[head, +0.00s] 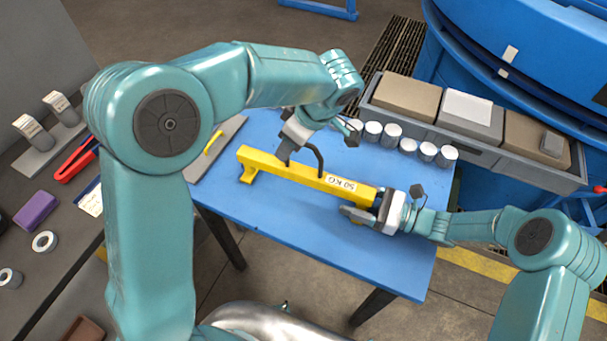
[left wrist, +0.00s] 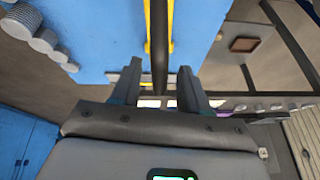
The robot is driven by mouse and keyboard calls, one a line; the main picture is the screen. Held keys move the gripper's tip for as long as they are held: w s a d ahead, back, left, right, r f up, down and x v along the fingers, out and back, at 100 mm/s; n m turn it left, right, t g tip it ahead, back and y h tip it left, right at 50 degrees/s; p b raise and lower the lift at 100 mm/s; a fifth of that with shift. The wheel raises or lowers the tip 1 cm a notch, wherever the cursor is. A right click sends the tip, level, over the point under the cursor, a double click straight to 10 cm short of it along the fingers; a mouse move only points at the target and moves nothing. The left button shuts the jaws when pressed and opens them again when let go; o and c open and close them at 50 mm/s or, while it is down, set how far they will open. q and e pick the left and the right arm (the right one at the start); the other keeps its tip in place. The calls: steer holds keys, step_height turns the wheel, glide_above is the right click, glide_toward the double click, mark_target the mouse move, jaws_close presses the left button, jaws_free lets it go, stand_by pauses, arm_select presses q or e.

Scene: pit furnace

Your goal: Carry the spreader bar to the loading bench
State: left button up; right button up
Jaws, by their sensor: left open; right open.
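The yellow spreader bar (head: 290,172), marked 50 KG, lies on a blue-topped table (head: 270,215). A black curved handle (head: 319,158) rises from its middle. My left gripper (head: 288,152) is open over the bar, beside the handle. In the left wrist view the dark handle (left wrist: 159,45) runs up between my open left fingers (left wrist: 158,92), with yellow bar edges (left wrist: 171,25) behind it. My right gripper (head: 362,203) is open at the bar's right end. Its fingers are close to the bar; I cannot tell whether they touch it.
Several white-topped cylinders (head: 408,146) stand along the table's far right edge. A grey board with a yellow handle (head: 213,145) lies at its left end. A grey trough with blocks (head: 470,130) and a large blue round structure (head: 530,50) stand behind. A dark bench (head: 60,255) is at left.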

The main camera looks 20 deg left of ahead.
arm_select(q)
steer(key=shift+w+a+f, duration=0.1)
steer(key=shift+f, duration=0.25)
arm_select(e)
steer(key=shift+a, duration=0.3)
arm_select(q)
steer(key=shift+a+f, duration=0.2)
arm_select(e)
steer(key=shift+a, duration=0.25)
arm_select(q)
steer(key=shift+d, duration=0.1)
jaws_close()
arm_select(e)
steer(key=shift+w, duration=0.1)
steer(key=c, duration=0.9)
jaws_close()
arm_select(q)
steer(key=shift+r, duration=0.15)
arm_select(e)
steer(key=shift+d, duration=0.1)
